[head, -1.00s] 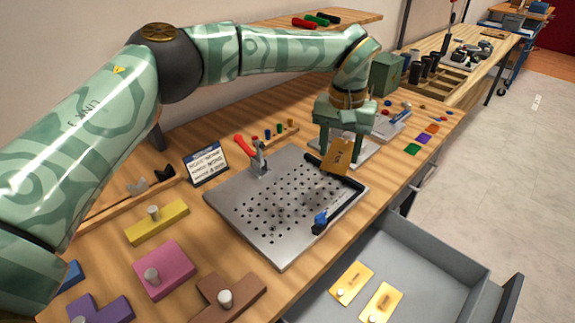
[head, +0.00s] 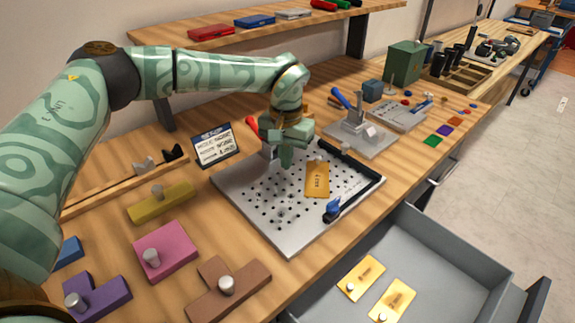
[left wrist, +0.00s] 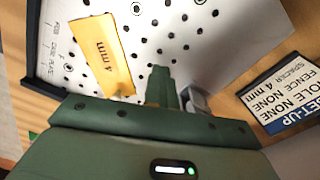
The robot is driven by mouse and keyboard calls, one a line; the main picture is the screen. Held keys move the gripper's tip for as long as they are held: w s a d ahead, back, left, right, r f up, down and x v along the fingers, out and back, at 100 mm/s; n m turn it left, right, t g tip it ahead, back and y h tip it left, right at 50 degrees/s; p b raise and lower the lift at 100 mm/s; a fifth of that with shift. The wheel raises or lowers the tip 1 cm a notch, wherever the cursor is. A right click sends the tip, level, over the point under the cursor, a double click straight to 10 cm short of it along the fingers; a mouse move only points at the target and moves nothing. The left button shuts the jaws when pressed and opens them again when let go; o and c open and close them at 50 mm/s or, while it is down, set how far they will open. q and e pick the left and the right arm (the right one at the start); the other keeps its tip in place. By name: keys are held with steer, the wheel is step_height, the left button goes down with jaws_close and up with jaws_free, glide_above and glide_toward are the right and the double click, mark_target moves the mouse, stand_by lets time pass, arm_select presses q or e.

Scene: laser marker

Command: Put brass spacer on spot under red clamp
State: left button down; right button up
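The brass spacer (head: 317,182), marked 4 mm, lies on the perforated metal plate (head: 285,238), left of the black fence rail. It also shows in the left wrist view (left wrist: 100,55). The red clamp (head: 252,125) stands at the plate's back edge; my left gripper partly hides it. My left gripper (head: 287,158) is above the back of the plate, left of the spacer and apart from it. Its fingers (left wrist: 162,88) show as one narrow block, shut with nothing between them. The spot under the clamp is hidden. My right gripper is not in view.
A blue clamp (head: 333,209) sits at the plate's front right corner. A set-up card (head: 213,145) stands left of the plate. The open drawer (head: 430,250) holds two more brass pieces (head: 361,278). A blue-handled press (head: 350,130) stands behind; coloured blocks (head: 165,250) lie front left.

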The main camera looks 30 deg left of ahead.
arm_select(q)
step_height(320, 180, down, 2)
steer(key=shift+f, duration=0.1)
steer(key=shift+w, duration=0.15)
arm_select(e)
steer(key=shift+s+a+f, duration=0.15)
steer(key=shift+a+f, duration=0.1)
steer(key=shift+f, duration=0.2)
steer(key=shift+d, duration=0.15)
